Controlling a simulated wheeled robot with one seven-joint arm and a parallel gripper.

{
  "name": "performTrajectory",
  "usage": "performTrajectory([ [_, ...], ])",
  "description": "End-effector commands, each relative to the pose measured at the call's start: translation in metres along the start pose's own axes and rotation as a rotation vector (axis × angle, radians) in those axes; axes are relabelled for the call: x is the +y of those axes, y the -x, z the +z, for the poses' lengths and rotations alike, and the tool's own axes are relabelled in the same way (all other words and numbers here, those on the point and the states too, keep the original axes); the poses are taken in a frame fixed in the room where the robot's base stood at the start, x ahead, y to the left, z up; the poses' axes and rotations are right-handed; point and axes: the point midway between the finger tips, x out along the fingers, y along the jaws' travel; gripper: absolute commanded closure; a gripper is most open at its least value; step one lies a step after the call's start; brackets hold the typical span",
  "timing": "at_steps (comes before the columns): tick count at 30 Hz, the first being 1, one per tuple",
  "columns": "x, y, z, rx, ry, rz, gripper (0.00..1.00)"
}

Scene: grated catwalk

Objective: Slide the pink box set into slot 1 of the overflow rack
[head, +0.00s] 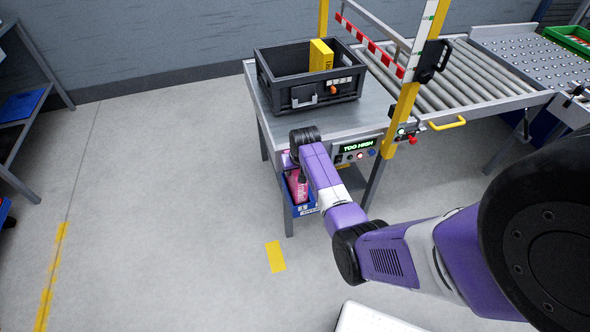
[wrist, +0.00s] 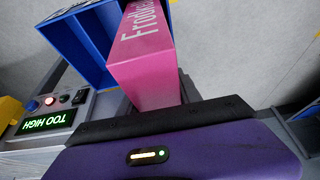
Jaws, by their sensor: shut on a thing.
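The pink box set (wrist: 150,55) carries white lettering and fills the upper middle of the wrist view. It also shows in the head view (head: 297,187), partly hidden by my arm. My gripper (wrist: 160,115) is shut on its near end; its fingertips are mostly hidden. The blue overflow rack (wrist: 88,45) has an open compartment left of the box in the wrist view, and some blue shows right of the box. In the head view the rack (head: 304,210) hangs low at the table's front. The box overlaps the rack; how deep it sits, and in which slot, I cannot tell.
A grey crate (head: 307,99) with a yellow box (head: 320,56) stands on the metal table above the rack. A control panel with a "TOO HIGH" display (head: 357,147) is right of the rack. A roller conveyor (head: 460,75) extends right.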

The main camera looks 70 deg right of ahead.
Motion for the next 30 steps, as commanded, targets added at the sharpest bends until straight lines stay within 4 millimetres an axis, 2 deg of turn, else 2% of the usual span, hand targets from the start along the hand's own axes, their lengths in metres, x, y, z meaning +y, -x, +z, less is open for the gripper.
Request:
performTrajectory([
  [6, -0.0001, -0.0074, 0.0021, 0.002, 0.000, 0.000, 1.00],
  [19, 0.0000, -0.0076, 0.0022, 0.002, 0.000, 0.000, 1.00],
  [20, 0.0000, -0.0076, 0.0022, 0.002, 0.000, 0.000, 0.57],
  [21, 0.0000, -0.0076, 0.0022, 0.002, 0.000, 0.000, 0.49],
  [24, 0.0000, -0.0078, 0.0025, 0.002, 0.000, 0.000, 0.34],
  [30, 0.0000, -0.0081, 0.0031, 0.000, 0.000, 0.000, 0.34],
])
